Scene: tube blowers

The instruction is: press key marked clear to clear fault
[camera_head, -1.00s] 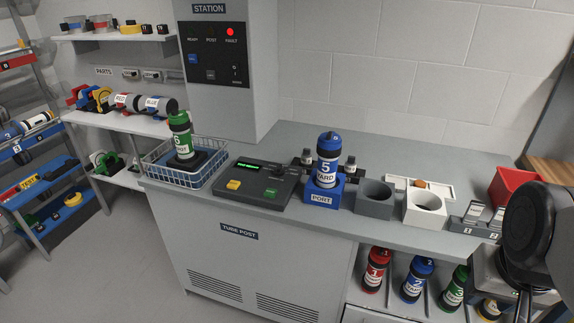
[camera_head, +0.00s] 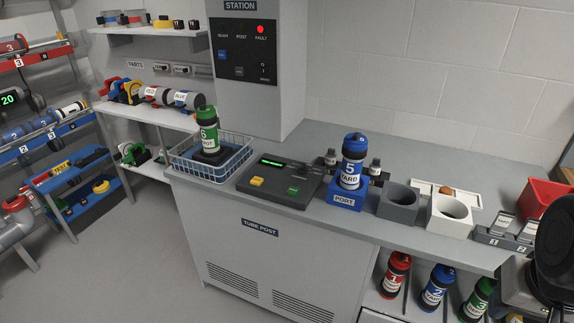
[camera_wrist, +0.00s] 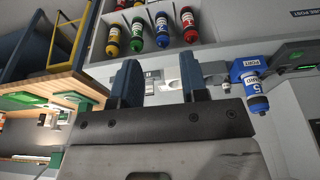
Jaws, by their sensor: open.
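The station panel (camera_head: 243,52) on the wall cabinet has a lit red FAULT lamp (camera_head: 261,29), a blue key (camera_head: 222,55), a dark key (camera_head: 239,71) and a switch (camera_head: 262,68). The keys' labels are too small to read. On the counter, a dark console (camera_head: 277,182) has a lit green display (camera_head: 271,162), a yellow key (camera_head: 257,182) and a green key (camera_head: 293,191); their markings are also unreadable. My gripper (camera_wrist: 159,80) is open and empty in the wrist view, its two dark blue fingers apart. It is clear of both key panels.
A blue-capped canister (camera_head: 352,160) stands in the blue PORT block (camera_head: 345,199). A green canister (camera_head: 208,131) stands in a wire basket (camera_head: 177,165). Grey (camera_head: 399,203) and white (camera_head: 450,215) holders stand to the right. Several canisters sit below the counter. Open floor lies in front.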

